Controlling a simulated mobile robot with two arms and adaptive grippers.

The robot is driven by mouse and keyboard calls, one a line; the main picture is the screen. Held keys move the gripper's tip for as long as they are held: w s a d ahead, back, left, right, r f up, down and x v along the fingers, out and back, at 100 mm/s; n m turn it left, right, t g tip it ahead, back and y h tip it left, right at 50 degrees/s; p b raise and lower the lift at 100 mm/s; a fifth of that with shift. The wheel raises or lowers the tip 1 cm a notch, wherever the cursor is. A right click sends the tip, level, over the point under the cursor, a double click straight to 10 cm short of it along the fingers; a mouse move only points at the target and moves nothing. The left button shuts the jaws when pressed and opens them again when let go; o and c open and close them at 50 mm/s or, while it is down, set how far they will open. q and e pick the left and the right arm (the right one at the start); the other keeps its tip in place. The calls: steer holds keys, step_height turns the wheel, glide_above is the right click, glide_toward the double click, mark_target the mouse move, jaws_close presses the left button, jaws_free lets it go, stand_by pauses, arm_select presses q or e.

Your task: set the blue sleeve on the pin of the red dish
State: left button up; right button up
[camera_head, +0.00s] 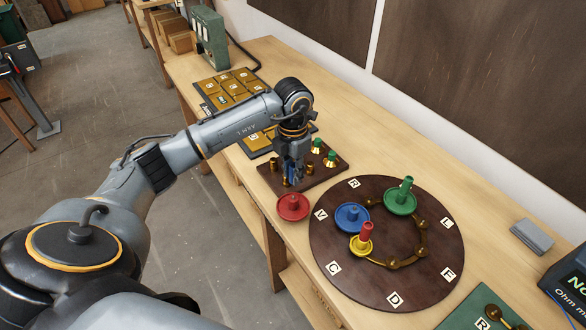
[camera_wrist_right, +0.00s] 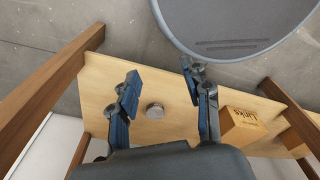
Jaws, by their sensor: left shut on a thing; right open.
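The red dish (camera_head: 286,213) lies on the bench just left of the round dark board, with a short red pin (camera_head: 293,199) standing bare in its middle. My left gripper (camera_head: 292,182) points down over the small brown rack (camera_head: 318,179), behind the red dish and apart from it. It is shut on what seems to be the blue sleeve; the blue fingers hide most of it, and I cannot tell whether it is clear of the rack. My right gripper (camera_wrist_right: 161,72) is open and empty in the right wrist view.
The round board (camera_head: 340,250) carries blue (camera_head: 352,217), green (camera_head: 400,203) and yellow (camera_head: 361,246) dishes; a red sleeve (camera_head: 366,231) stands on the yellow one. Green sleeves stand on the rack. A carton (camera_wrist_right: 243,128) shows in the right wrist view.

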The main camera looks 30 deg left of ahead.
mark_target(292, 197)
arm_select(q)
steer(key=shift+f, duration=0.55)
step_height(292, 197, down, 4)
steer(key=b, duration=0.2)
steer(key=shift+s+r+b, duration=0.1)
steer(key=shift+r+b, duration=0.05)
steer(key=shift+b, duration=0.2)
steer(key=shift+f+b, duration=0.3)
steer(key=shift+f, duration=0.2)
steer(key=shift+a, duration=0.1)
arm_select(e)
steer(key=f, duration=0.3)
steer(key=shift+a+f, duration=0.2)
steer(key=shift+f, duration=0.05)
arm_select(q)
steer(key=shift+f, duration=0.2)
arm_select(e)
steer(key=shift+d+f, duration=0.15)
steer(key=shift+d, duration=0.05)
arm_select(q)
steer(key=shift+f, duration=0.15)
steer(key=shift+f+b, duration=0.1)
steer(key=shift+b, duration=0.2)
arm_select(e)
steer(key=shift+d+f, duration=0.2)
steer(key=shift+d, duration=0.05)
arm_select(q)
steer(key=shift+f, duration=0.25)
arm_select(e)
steer(key=shift+f, duration=0.2)
